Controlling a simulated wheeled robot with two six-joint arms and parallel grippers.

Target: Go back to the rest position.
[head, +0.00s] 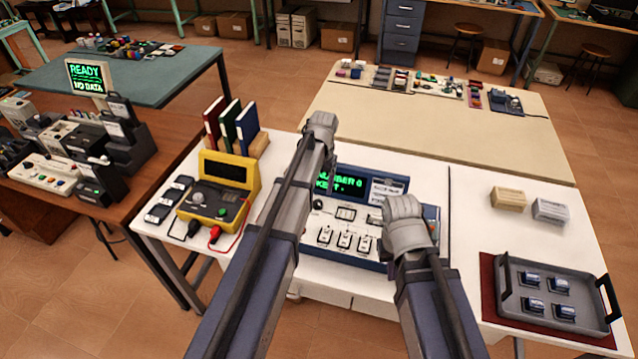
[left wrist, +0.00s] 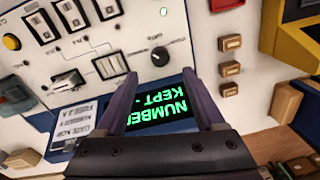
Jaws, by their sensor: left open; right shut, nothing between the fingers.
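My left gripper (left wrist: 160,75) is open and empty in the left wrist view, its two fingers in front of a blue-and-white console with a green-lettered screen (left wrist: 160,110). In the head view my left arm's grey wrist (head: 320,128) reaches over the upper left part of the console (head: 428,218); its fingers are hidden. My right wrist (head: 405,222) is over the console's right part. Its fingers are mostly hidden below it, shut with nothing seen held. The console screen shows "NUMBER" and "KEPT", partly covered by my left arm.
A yellow meter (head: 218,185) and upright books (head: 230,127) stand left of the console. A grey tray (head: 508,316) with blue parts lies on a dark red mat at right. Two small blocks (head: 509,197) sit behind it. The beige tabletop (head: 430,128) beyond is largely clear.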

